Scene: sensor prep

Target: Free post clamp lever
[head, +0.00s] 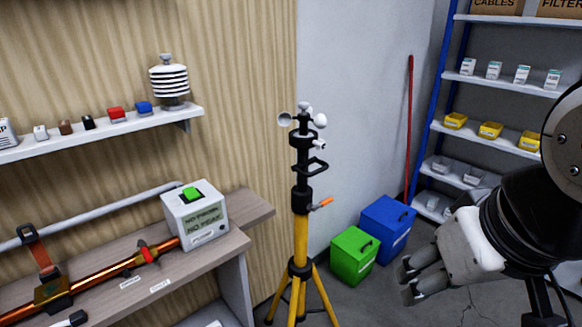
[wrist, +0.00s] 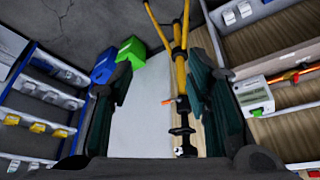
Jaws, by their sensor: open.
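The post clamp lever (head: 322,203) is a small orange-tipped handle sticking out to the right from a black clamp (head: 301,200) on the tripod post. The post (head: 301,240) stands upright, yellow below the clamp and black above, with a cup anemometer (head: 303,118) on top. My gripper (head: 404,282) is open and empty, to the right of the post and lower than the lever, apart from both. In the wrist view, which looks upside down, the lever (wrist: 168,101) shows small between the two dark fingers (wrist: 160,85), still some distance away.
A green bin (head: 353,257) and a blue bin (head: 388,228) stand on the floor behind the post. A workbench (head: 250,208) with a white box (head: 196,217) is at left. Shelving (head: 470,90) stands at right. A red pole (head: 409,130) leans in the corner.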

